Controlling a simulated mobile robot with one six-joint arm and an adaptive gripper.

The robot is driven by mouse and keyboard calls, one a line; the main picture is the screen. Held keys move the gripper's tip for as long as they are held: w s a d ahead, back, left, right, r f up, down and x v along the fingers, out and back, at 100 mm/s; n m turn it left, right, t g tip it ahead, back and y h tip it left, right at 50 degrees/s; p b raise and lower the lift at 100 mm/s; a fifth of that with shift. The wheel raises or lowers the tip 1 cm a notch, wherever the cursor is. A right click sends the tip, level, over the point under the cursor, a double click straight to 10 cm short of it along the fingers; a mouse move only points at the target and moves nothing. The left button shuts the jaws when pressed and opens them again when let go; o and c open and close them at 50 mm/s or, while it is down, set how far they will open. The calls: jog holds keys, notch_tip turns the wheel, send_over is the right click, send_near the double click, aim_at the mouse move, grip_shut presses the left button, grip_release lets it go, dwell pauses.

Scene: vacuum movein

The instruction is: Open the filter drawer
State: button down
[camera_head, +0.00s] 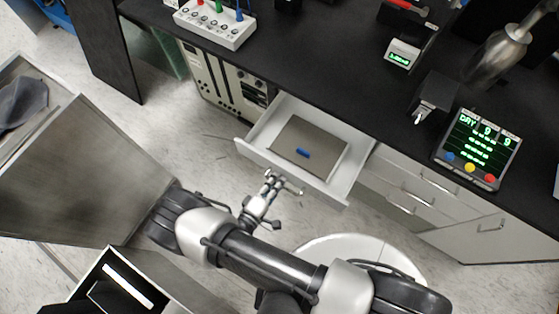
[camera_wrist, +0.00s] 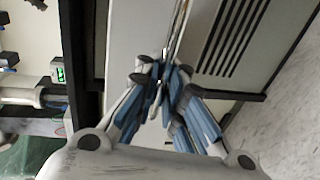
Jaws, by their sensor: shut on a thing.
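The white filter drawer (camera_head: 353,176) stands pulled out from under the black bench in the head view. A flat grey panel (camera_head: 318,143) lies in it with a small blue piece (camera_head: 303,153) on top. My gripper (camera_head: 287,184) is at the outer side of the drawer's front. In the wrist view my gripper (camera_wrist: 163,72) has its blue-grey fingers closed around the thin metal drawer handle (camera_wrist: 180,28). The exact contact is partly hidden by the fingers.
More closed drawers (camera_head: 410,188) are to the right. A metal bin (camera_head: 70,180) stands at left. Pale floor lies in front of the drawer.

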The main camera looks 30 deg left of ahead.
jog(key=shift+r, duration=0.15)
jog(key=c, duration=2)
grip_release()
jog(key=shift+s, duration=0.1)
jog(key=v, duration=1.1)
jog(key=shift+s, duration=0.4)
